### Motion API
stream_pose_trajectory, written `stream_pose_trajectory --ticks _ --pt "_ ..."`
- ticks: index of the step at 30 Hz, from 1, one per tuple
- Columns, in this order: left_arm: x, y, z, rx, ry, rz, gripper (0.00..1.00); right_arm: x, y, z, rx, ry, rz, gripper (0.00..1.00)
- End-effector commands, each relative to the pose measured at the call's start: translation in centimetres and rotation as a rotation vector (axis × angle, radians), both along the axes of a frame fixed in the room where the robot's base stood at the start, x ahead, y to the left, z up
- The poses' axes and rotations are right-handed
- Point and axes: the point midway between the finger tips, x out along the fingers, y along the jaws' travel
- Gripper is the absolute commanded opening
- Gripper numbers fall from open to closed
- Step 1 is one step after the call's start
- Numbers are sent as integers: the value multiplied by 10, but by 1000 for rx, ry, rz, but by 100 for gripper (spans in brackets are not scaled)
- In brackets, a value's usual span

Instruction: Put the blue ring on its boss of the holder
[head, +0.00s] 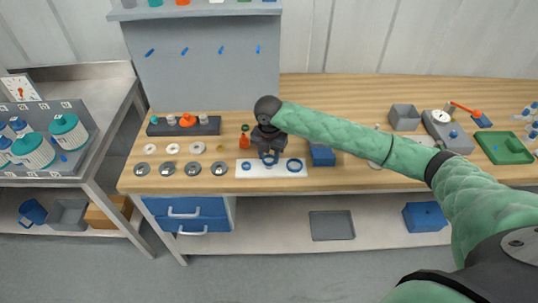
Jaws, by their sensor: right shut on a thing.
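My right gripper (268,148) comes down over the middle of the bench, its arm entering from the right. It is shut on a blue ring (268,160), which shows just under the fingers, over a white plate (256,173). Another blue ring (294,165) lies at the right of this plate, and a small blue piece (246,166) lies at its left. I cannot tell whether the held ring touches the plate. Which part is the holder with its boss is not clear. My left gripper is not in view.
A blue box (322,156) stands right of the plate, and a small orange bottle (245,139) stands behind it. Several round discs (193,169) lie to the left, in front of a dark rack (160,130). A grey scale-like device (447,133) and green tray (502,146) are at right.

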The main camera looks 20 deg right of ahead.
Motion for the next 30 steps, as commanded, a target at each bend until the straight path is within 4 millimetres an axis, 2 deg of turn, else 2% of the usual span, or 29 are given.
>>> stream_pose_trajectory --ticks 6,20,30 --pt "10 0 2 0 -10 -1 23 0 0 -7 0 0 0 18" --pt "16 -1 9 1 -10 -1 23 0 0 -22 0 1 0 18" --pt "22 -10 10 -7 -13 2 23 0 0 -29 0 0 0 18"
